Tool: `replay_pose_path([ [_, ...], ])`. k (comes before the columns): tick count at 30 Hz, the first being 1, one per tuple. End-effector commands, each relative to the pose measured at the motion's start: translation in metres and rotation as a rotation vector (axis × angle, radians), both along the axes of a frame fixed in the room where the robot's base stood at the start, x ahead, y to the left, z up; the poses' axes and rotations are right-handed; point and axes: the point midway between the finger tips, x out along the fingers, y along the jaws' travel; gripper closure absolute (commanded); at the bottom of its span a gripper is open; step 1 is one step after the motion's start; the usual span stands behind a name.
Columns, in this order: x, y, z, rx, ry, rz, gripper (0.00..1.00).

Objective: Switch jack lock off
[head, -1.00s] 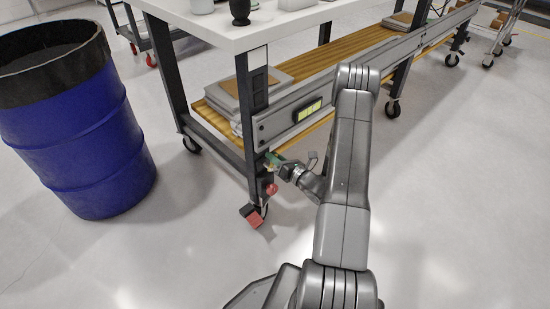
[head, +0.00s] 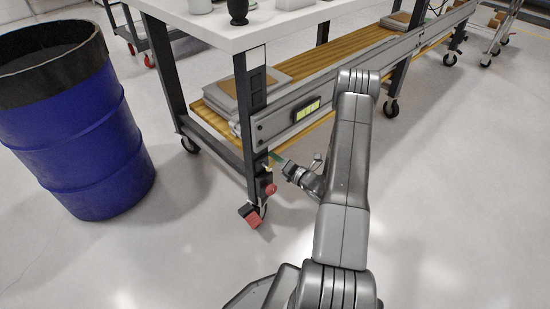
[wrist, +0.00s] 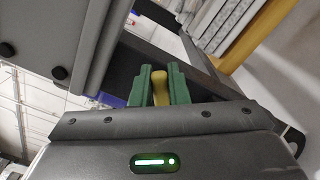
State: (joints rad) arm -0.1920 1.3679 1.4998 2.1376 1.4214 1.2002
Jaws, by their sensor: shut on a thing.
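A tan-yellow knob (wrist: 160,87), which looks like the jack lock, sits between the two green fingers of my gripper (wrist: 162,84) in the wrist view. The fingers are shut on it. In the head view my gripper (head: 276,158) reaches the lower part of the workbench's near dark leg (head: 253,148), just below the grey rail. The knob is too small to make out clearly there. A red button (head: 270,189) on a dark box sits on the leg just below the gripper. A red piece (head: 250,215) is at the leg's foot.
The white-topped workbench (head: 225,38) has a wooden lower shelf and a grey side rail (head: 350,92) with a lit green display (head: 307,110). A blue barrel (head: 85,135) stands at left.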

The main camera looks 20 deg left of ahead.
Motion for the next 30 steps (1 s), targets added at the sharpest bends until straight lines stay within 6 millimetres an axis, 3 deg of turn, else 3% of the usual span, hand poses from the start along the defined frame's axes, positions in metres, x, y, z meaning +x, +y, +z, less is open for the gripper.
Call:
replay_pose_path([
  [15,0.007,-0.003,-0.021,0.167,0.408,-0.001,1.00],
  [30,0.007,-0.004,-0.028,0.232,0.566,-0.001,1.00],
])
